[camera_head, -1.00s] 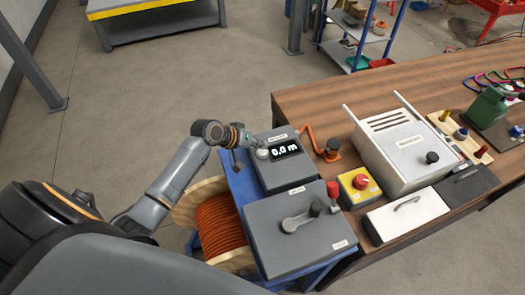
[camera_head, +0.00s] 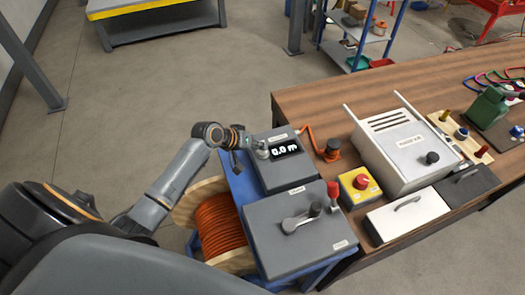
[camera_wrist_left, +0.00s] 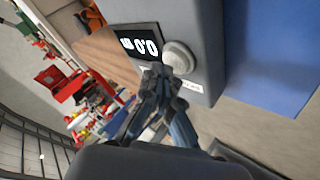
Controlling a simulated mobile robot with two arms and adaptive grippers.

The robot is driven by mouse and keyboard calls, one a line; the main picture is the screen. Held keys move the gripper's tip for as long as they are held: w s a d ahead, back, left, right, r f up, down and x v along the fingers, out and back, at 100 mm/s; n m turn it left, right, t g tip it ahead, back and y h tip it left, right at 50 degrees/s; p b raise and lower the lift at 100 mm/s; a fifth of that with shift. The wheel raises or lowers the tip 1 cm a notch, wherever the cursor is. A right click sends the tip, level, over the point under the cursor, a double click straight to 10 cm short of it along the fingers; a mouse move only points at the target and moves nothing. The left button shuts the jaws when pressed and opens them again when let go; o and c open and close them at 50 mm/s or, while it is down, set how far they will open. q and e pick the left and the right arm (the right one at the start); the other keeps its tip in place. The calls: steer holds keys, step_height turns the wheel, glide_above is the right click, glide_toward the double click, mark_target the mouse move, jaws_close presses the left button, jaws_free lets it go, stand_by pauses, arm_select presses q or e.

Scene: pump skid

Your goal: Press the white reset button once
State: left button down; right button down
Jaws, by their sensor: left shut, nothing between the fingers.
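The white reset button (camera_wrist_left: 181,57) is a round pale knob beside the dark display (camera_wrist_left: 140,43) on a grey box. In the head view the button (camera_head: 262,154) is small and partly covered by my left gripper (camera_head: 252,147). The display (camera_head: 285,149) there reads "0.0 m". In the left wrist view my left gripper (camera_wrist_left: 164,74) is shut and empty, its fingertips right at the button's near edge. I cannot tell whether they touch it. My right gripper does not show.
An orange cable reel (camera_head: 219,226) sits beside the blue stand, below my left arm. A grey crank box (camera_head: 300,235) is nearer me. On the wooden table stand a yellow box with a red knob (camera_head: 361,182) and a white cabinet (camera_head: 400,145).

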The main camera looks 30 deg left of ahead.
mark_target(260, 153)
arm_select(q)
steer(key=shift+f, duration=0.5)
stand_by(0.5)
steer(key=shift+r, duration=0.1)
steer(key=shift+r+p, duration=0.8)
steer(key=shift+r, duration=0.05)
step_height(260, 153, up, 5)
steer(key=p, duration=0.5)
steer(key=shift+r, duration=0.1)
stand_by(0.6)
